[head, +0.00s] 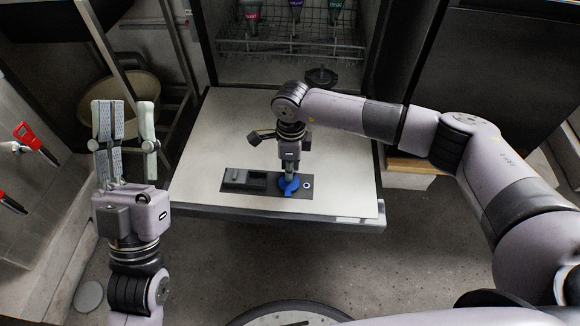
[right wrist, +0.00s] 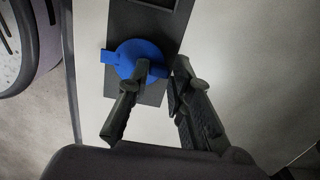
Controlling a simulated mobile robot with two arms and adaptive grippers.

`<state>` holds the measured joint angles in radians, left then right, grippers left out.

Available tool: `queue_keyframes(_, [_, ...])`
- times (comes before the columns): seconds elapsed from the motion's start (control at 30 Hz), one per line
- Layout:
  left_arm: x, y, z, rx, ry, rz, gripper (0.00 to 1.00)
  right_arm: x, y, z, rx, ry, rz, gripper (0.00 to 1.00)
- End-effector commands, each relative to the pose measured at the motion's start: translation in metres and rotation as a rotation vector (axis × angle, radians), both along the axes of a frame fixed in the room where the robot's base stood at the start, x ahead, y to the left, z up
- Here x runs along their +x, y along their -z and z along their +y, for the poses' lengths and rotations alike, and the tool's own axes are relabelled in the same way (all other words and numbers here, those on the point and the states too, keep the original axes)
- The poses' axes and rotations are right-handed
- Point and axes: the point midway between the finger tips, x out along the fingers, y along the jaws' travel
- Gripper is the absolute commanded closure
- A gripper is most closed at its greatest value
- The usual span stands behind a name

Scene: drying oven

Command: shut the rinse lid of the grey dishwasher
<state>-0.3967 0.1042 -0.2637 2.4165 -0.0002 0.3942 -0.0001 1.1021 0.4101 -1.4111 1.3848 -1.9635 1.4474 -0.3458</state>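The grey dishwasher's door (head: 225,135) is folded down flat, inner face up. A dark dispenser panel (head: 297,191) is set near its front edge, with the round blue rinse lid (head: 289,189) on it. The lid also shows in the right wrist view (right wrist: 133,52), with small tabs at its sides. My right gripper (head: 289,174) points down at the lid. In the right wrist view its fingers (right wrist: 161,66) stand apart, one over the lid, the other just beyond its right tab. Contact is unclear. My left gripper (head: 127,106) is open, empty and raised left of the door.
The dishwasher's lower rack (head: 290,45) holds several bottles inside the tub behind the door. A dark round part (head: 321,76) sits at the tub's front. Red-handled taps (head: 27,134) are on the left wall. The floor (head: 250,250) before the door is clear.

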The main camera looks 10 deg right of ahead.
Motion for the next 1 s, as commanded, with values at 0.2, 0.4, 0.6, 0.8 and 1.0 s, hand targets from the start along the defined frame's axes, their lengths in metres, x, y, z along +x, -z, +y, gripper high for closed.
queue_keyframes(0.2, [0.000,0.000,0.000,0.000,0.000,0.000,0.70,0.000,0.000,0.000,0.000,0.001,0.000,0.63])
queue_keyframes(0.4, [0.000,0.000,0.000,0.000,0.000,0.000,0.70,0.000,0.000,0.000,0.000,0.001,0.001,0.62])
queue_keyframes(0.6, [0.001,0.001,0.000,0.001,-0.001,0.005,0.70,0.000,-0.005,0.000,0.001,0.001,0.000,0.62])
queue_keyframes(0.8, [0.001,0.001,0.000,0.000,-0.001,0.003,0.70,0.002,-0.039,0.000,0.003,-0.001,-0.004,0.62])
queue_keyframes(1.0, [0.000,0.001,0.000,0.000,-0.001,0.003,0.70,0.002,-0.082,-0.001,0.001,0.000,-0.002,0.62])
